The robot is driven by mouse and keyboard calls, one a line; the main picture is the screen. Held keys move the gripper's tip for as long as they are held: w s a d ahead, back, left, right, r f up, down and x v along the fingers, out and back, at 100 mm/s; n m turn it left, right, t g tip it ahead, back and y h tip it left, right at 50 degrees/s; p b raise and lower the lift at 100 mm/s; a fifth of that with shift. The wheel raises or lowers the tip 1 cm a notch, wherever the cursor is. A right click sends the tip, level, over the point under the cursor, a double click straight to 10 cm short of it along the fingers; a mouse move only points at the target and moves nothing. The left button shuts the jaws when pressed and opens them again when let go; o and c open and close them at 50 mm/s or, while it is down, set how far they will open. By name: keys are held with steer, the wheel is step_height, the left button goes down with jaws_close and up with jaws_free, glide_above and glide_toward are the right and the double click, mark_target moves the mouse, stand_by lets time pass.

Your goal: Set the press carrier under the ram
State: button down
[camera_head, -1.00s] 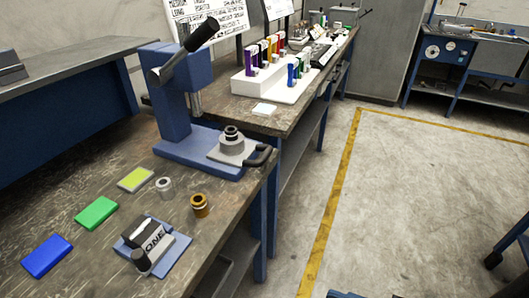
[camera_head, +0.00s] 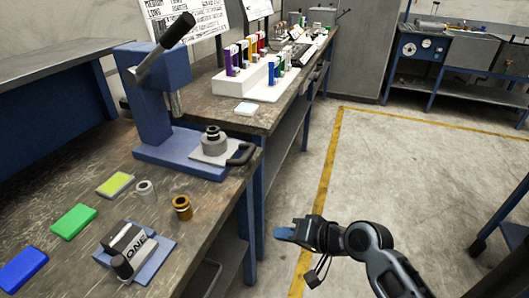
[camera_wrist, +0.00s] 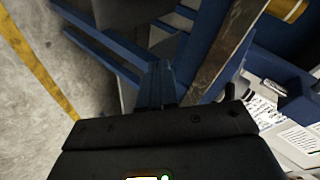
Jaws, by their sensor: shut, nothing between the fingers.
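The blue press (camera_head: 155,90) stands on the workbench in the head view, with a black-handled lever (camera_head: 165,48) and a ram (camera_head: 176,103) pointing down. The press carrier (camera_head: 214,146) is a pale plate with a round metal stack on it and a black handle (camera_head: 241,154) at its right. It sits on the press base (camera_head: 180,153), to the right of the ram. My gripper (camera_head: 284,234) is over the floor, right of the bench edge, well apart from the carrier. It is shut and empty; its blue fingers (camera_wrist: 157,85) show in the wrist view.
A silver ring (camera_head: 145,191), a brass ring (camera_head: 182,207), coloured blocks (camera_head: 73,220) and a small fixture on a blue plate (camera_head: 133,252) lie on the near bench. A white rack (camera_head: 268,88) stands behind. The bench edge (camera_head: 215,232) lies between gripper and press; floor to the right is clear.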

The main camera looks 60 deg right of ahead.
steer(key=s+d+r+m+t+y+b, duration=0.1)
steer(key=d+r+m+t+y, duration=0.1)
steer(key=d+r, duration=1.1)
steer(key=d+t+y, duration=0.1)
steer(key=d+t, duration=0.1)
steer(key=d, duration=0.1)
steer(key=shift+s+d+r+t+y, duration=0.15)
steer(key=shift+d+r+t+y, duration=0.15)
steer(key=shift+d+y, duration=0.1)
steer(key=p, duration=0.2)
glide_toward(227, 147)
steer(key=shift+s+d+f+m, duration=0.3)
steer(key=shift+s+d+f, duration=0.1)
steer(key=shift+s+f, duration=0.2)
steer(key=shift+w, duration=0.1)
steer(key=x, duration=0.3)
steer(key=r+x, duration=0.1)
steer(key=x, duration=0.3)
steer(key=r+b+x, duration=0.1)
steer(key=x, duration=0.2)
steer(key=shift+w, duration=0.45)
steer(key=shift+w+r, duration=0.15)
steer(key=shift+w, duration=0.2)
